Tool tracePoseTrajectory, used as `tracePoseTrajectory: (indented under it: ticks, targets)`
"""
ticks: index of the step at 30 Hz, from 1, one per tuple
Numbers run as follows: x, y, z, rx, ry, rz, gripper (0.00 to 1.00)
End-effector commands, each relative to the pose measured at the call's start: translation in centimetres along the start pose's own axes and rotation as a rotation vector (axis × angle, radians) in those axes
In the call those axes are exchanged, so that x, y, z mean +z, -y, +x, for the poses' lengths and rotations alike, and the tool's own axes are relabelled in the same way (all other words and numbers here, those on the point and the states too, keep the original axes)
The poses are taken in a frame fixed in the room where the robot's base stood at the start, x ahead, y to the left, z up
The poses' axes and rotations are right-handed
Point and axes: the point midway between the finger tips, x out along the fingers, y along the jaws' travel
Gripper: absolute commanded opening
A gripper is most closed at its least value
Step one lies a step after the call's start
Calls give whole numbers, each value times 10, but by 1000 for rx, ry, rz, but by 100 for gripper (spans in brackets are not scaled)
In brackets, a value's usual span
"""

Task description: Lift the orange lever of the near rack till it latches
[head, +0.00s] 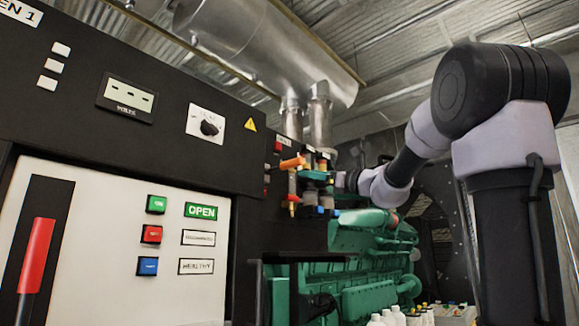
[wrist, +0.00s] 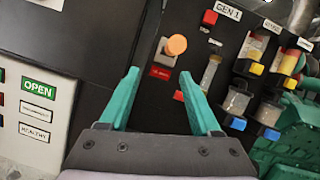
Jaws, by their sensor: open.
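The orange lever (head: 291,163) sticks out from the near rack's black panel in the head view. In the wrist view its round orange end (wrist: 176,44) shows above a pale bracket, with a small red label below. My gripper (wrist: 159,82) has two teal fingers spread apart with nothing between them. The lever's end appears just beyond the fingertips, nearer the right finger. In the head view my gripper (head: 318,175) is small and partly mixed in with the rack's fittings, so the exact gap to the lever cannot be told.
Filter bowls with yellow and blue parts (wrist: 236,100) sit right of the lever. A red button (wrist: 210,18) is above it. A white panel with the OPEN sign (head: 201,211) and a red handle (head: 37,255) stand left. A green engine (head: 370,270) and several bottles (head: 400,316) are beyond.

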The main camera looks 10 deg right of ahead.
Motion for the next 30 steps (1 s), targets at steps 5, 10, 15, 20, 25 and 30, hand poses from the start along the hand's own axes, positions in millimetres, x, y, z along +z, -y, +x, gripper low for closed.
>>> tracePoseTrajectory:
  ticks: [5,10,15,20,25,30]
  targets:
    - [10,15,10,-30,49,50,64]
    - [11,16,37,-30,48,48,64]
    - [12,16,71,-28,47,48,64]
    - [13,17,95,-30,46,47,64]
    - [14,17,108,-30,45,47,64]
    - [14,17,110,-30,46,47,64]
